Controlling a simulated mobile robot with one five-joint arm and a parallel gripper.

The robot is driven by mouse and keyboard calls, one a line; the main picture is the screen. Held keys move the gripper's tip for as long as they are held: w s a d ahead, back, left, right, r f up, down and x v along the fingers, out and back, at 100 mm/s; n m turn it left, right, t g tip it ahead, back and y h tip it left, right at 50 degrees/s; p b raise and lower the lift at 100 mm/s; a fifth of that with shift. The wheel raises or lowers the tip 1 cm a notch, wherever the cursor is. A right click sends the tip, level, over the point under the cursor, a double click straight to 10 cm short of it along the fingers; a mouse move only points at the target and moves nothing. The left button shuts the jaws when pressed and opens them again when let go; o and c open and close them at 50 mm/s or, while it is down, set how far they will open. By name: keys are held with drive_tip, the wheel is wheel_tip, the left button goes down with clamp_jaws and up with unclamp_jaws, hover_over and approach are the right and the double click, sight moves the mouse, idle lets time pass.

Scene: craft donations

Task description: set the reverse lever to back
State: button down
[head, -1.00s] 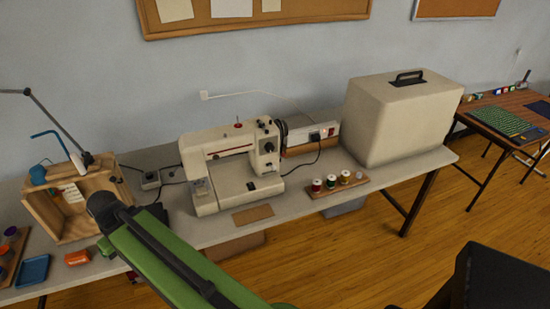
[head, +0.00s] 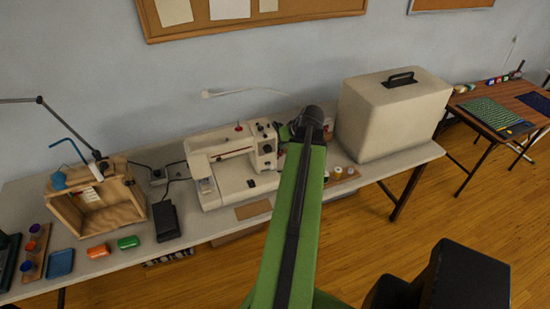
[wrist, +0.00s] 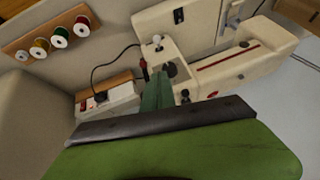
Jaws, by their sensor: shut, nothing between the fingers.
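The cream sewing machine (head: 232,165) stands on the long table in the head view, and its pillar end is partly behind my arm. In the wrist view the machine (wrist: 222,75) shows turned over. A small lever with a white knob (wrist: 158,39), which looks like the reverse lever, sticks out from the pillar; its setting is hard to read. A dark dial (wrist: 170,70) sits beside it. My gripper (wrist: 160,76) is shut and empty close to the pillar, just short of the dial in the picture. Contact cannot be told. In the head view my gripper is mostly hidden behind my arm.
A white power strip (wrist: 108,100) with a black cable lies close beside my gripper. Thread spools on a wooden rack (wrist: 20,45) stand near it. A large cream case (head: 392,118) stands to the right. A black pedal (head: 166,220) and wooden box (head: 125,205) are left.

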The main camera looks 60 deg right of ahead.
drive_tip(key=w+f+b, duration=0.4)
drive_tip(key=f+b, duration=0.8)
drive_tip(key=shift+w+d+f, duration=0.2)
drive_tip(key=shift+w+d, duration=0.15)
drive_tip(key=shift+w, duration=0.05)
